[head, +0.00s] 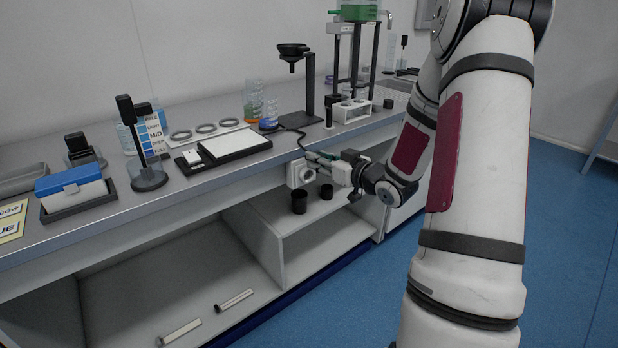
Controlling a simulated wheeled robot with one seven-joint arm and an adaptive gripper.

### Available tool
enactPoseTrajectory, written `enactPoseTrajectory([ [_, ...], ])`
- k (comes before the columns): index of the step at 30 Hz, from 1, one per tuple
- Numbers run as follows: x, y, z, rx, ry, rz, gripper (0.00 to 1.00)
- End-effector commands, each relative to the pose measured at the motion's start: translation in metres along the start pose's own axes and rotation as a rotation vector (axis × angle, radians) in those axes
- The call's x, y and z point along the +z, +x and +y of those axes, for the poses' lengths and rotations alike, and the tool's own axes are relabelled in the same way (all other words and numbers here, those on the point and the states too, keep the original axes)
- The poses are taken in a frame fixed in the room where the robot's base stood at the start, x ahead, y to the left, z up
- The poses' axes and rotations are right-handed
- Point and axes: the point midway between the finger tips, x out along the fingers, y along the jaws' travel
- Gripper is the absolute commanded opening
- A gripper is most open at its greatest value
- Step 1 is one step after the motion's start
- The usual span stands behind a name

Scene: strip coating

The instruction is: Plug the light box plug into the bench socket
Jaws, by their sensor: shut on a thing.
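The light box (235,146), a flat white panel with a dark edge, lies on the bench top. A dark cord (299,137) runs from near it over the bench's front edge to my gripper (322,168). My gripper is shut at the bench front, on what appears to be the plug at the cord's end; the plug itself is mostly hidden by the fingers. The white bench socket (298,175) sits on the bench front, just left of my fingertips. I cannot tell whether the plug touches the socket or is inside it.
A dark stand (308,88), a rack (351,110) and coloured beakers (253,101) stand behind on the bench. A blue-lidded box (72,182) is at left. Black cups (299,201) stand on the shelf below my gripper. Blue floor is clear at right.

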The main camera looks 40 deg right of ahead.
Motion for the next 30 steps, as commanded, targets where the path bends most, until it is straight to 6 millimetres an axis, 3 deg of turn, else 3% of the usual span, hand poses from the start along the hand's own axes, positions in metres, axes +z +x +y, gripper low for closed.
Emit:
enactPoseTrajectory([
  [30, 0.038, 0.006, 0.000, 0.000, 0.000, 0.000, 0.00],
])
